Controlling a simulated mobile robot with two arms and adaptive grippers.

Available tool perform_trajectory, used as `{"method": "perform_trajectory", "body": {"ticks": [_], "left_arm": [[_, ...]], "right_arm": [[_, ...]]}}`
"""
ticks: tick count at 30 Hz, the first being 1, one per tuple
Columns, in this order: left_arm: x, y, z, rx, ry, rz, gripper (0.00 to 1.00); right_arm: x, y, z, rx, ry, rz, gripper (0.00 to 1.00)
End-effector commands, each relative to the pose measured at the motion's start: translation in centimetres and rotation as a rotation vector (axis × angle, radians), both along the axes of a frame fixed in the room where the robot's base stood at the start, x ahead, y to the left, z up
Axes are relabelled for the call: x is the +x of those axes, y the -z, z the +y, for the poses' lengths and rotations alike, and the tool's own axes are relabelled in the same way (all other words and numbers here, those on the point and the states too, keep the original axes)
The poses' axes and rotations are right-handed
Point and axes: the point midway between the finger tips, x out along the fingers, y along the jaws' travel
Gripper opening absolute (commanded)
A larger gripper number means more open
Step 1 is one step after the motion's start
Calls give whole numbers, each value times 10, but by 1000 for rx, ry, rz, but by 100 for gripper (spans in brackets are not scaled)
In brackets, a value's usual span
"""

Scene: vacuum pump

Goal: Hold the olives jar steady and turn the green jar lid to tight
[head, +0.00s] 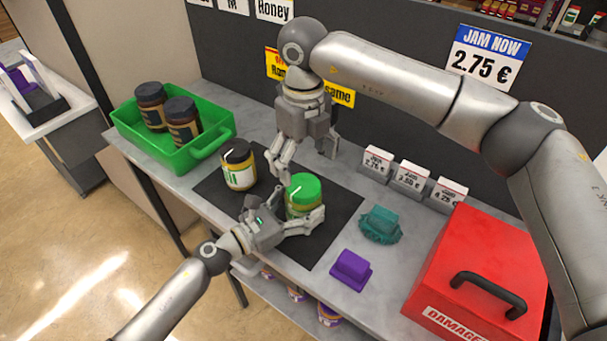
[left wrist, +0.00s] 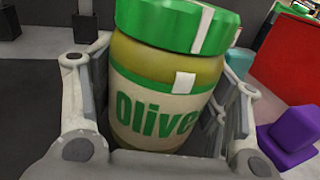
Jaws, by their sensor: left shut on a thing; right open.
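The olives jar (head: 291,211) stands on the dark mat (head: 335,222) and has a green lid (head: 303,186) with a white mark on its top. In the left wrist view the jar (left wrist: 150,115) shows its "Olive" label, and the lid (left wrist: 175,25) has a white stripe on its side. My left gripper (head: 290,222) is low at the jar, shut on its body, with a finger on each side in the left wrist view. My right gripper (head: 302,160) is open and empty, pointing down just above and behind the lid. I cannot tell whether it touches the lid.
A jar with a black lid (head: 238,165) stands left on the mat. A green crate (head: 215,143) holds two dark jars.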

Motion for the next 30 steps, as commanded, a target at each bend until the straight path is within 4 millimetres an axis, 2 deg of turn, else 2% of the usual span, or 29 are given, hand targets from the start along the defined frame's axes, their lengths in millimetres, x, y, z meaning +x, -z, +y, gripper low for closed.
{"method": "perform_trajectory", "body": {"ticks": [3, 9, 14, 23, 24, 30], "left_arm": [[-1, 1, 0, 0, 1, 3, 30], [-1, 1, 0, 0, 2, 3, 30], [-1, 1, 0, 0, 2, 4, 30], [-1, 1, 0, 0, 2, 4, 30], [-1, 1, 0, 0, 2, 4, 71], [-1, 1, 0, 0, 1, 2, 95]], "right_arm": [[1, -26, 0, 1, 0, -3, 86], [0, -52, 0, 1, 1, -2, 86], [0, -58, 0, 2, 0, 1, 86], [0, -58, 0, 2, 0, 1, 86], [0, -58, 0, 2, 0, 1, 86], [0, -58, 0, 1, 0, 1, 86]]}}
